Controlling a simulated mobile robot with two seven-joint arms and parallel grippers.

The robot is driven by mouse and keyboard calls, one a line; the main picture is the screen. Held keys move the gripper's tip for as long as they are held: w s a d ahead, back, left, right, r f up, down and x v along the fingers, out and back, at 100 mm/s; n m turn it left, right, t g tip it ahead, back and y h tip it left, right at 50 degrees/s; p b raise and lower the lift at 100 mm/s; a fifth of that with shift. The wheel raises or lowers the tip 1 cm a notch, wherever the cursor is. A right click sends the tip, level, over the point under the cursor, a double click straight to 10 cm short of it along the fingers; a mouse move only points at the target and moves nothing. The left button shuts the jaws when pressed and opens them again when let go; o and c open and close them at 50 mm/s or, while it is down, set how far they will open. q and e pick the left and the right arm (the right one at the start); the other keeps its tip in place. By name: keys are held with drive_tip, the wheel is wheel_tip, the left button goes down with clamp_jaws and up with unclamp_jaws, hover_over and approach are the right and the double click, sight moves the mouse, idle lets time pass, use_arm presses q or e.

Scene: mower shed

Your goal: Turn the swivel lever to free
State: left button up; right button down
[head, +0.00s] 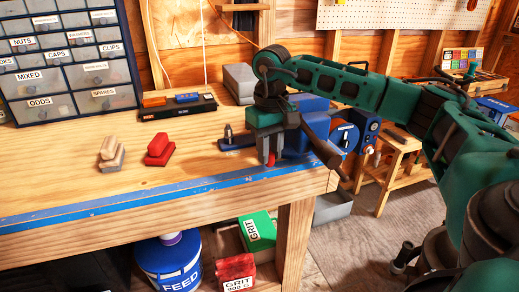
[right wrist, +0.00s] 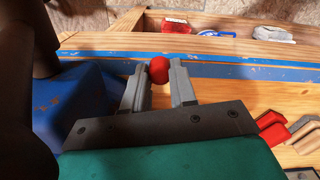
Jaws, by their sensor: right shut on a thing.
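The swivel lever shows as a red ball knob (right wrist: 159,70) in the right wrist view. It also shows as a small red end (head: 271,159) under my gripper in the head view. My right gripper (head: 268,156) points down at the bench's front right corner, its two grey fingers shut around the knob. The lever's shaft is hidden by the gripper. A blue vise (head: 308,128) with a dark bar stands just right of the gripper; its blue body (right wrist: 75,105) fills the left of the wrist view. My left gripper is in neither view.
A dark tray (head: 178,107) and drawer cabinet (head: 70,62) stand behind. The bench's blue front edge (head: 150,199) is clear. A feed bucket (head: 168,268) sits below.

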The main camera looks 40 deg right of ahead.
drive_tip(key=shift+s+a+f, duration=0.1)
drive_tip(key=shift+a+f, duration=0.05)
drive_tip(key=shift+f, duration=0.2)
drive_tip(key=c, duration=0.9)
unclamp_jaws()
